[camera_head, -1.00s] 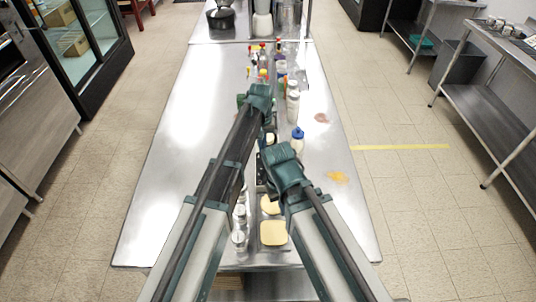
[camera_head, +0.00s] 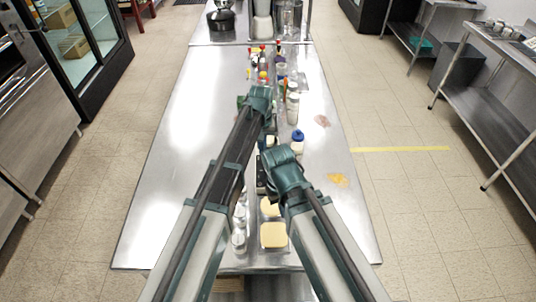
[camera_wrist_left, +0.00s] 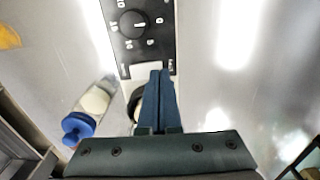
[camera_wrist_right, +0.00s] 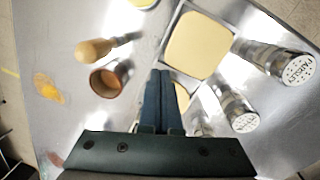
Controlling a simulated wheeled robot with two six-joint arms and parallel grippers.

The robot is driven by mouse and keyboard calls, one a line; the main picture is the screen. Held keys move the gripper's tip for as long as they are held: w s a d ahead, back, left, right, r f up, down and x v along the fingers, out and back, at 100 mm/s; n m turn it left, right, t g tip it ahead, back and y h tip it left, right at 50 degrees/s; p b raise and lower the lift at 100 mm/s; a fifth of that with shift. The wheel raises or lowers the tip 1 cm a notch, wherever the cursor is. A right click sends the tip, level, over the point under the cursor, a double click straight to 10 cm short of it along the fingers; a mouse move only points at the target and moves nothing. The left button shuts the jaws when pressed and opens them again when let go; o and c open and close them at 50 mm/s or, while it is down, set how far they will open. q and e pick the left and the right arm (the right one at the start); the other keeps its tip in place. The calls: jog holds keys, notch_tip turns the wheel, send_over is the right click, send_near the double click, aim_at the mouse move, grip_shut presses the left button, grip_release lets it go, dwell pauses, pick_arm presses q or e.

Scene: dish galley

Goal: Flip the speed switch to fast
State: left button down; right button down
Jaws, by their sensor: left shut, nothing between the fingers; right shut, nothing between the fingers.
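A black panel (camera_wrist_left: 150,52) with a round dial (camera_wrist_left: 132,24) and pale markings shows at the top of the left wrist view. Two small markings sit at its near edge. I cannot make out a separate speed switch or read its setting; my fingers may cover part of that edge. My left gripper (camera_wrist_left: 160,74) is shut and empty, its tips at the panel's near edge; I cannot tell if they touch it. My right gripper (camera_wrist_right: 163,74) is shut and empty above the counter, near a tray of pale yellow slices (camera_wrist_right: 198,45). In the head view my arms hide most of the panel.
A blue-capped bottle (camera_wrist_left: 84,120) is beside the panel and also shows in the head view (camera_head: 298,139). Metal shakers (camera_wrist_right: 278,65), a brown cup (camera_wrist_right: 108,80) and a wooden-handled tool (camera_wrist_right: 97,49) are around my right gripper. The counter's left side (camera_head: 185,150) is clear.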

pick_arm(q)
notch_tip(320, 180, up, 6)
jog(key=p, duration=0.5)
jog(key=shift+s, duration=0.1)
jog(key=s+a+m, duration=0.1)
jog(key=s+a, duration=0.1)
jog(key=s, duration=0.6)
jog(key=s+a+f+m+b, duration=0.1)
jog(key=s+a, duration=0.1)
jog(key=s, duration=0.6)
jog(key=s+a+m+y, duration=0.1)
jog(key=s+a, duration=0.1)
jog(key=s, duration=0.7)
jog(key=shift+f+m, duration=0.35)
jog(key=shift+m, duration=0.05)
jog(key=shift+w, duration=0.1)
